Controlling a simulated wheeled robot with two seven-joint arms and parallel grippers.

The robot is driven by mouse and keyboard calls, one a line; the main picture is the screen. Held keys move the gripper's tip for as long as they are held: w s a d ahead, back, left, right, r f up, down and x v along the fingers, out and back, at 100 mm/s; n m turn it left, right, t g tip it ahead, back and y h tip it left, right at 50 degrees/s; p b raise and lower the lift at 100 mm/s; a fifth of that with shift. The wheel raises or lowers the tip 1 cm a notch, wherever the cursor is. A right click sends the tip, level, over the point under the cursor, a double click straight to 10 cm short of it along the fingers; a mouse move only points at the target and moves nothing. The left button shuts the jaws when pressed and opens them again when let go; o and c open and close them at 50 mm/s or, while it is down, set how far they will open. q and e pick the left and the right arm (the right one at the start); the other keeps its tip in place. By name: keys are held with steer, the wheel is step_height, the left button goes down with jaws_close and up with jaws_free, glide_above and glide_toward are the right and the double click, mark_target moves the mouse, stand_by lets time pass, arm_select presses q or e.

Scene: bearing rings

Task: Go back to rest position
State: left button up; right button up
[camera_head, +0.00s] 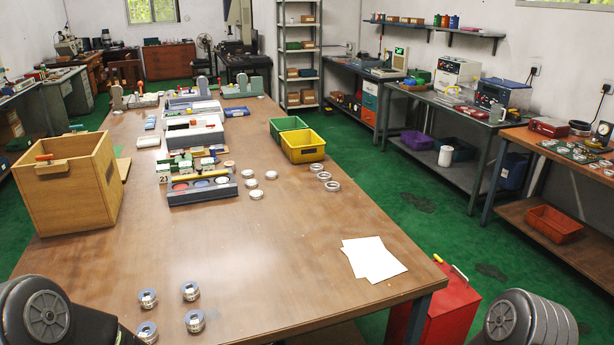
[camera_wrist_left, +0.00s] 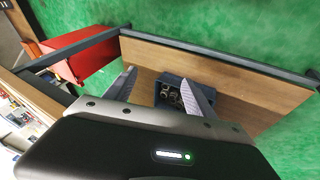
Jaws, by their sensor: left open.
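My left gripper (camera_wrist_left: 160,77) shows in the left wrist view with its two grey fingers spread apart and nothing held between them. Beyond the fingers is a dark box-like object (camera_wrist_left: 172,92) with round openings, against a brown wooden panel; its distance from the fingers is hard to tell. In the head view only dark rounded parts of my arms show, at the bottom left and bottom right corners. Neither gripper's fingers show there. Several bearing rings stand on the table (camera_head: 290,255) near its front left, such as one silver ring (camera_head: 190,291), apart from my left arm.
A wooden crate (camera_head: 80,185) stands at the table's left edge. White sheets (camera_head: 372,259) lie at the right. Yellow (camera_head: 303,147) and green (camera_head: 288,127) bins stand farther back. A red cabinet (camera_head: 446,308) stands beside the table's front right corner. The table's middle front is mostly clear.

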arm_select(q)
steer(key=s+d+f+g, duration=0.2)
steer(key=s+f, duration=0.3)
steer(key=s, duration=0.3)
steer(key=s+d+f+g, duration=0.2)
steer(key=s+d+f, duration=0.1)
steer(key=s, duration=0.6)
steer(key=shift+d+f+m+h, duration=0.4)
steer(key=shift+f, duration=0.45)
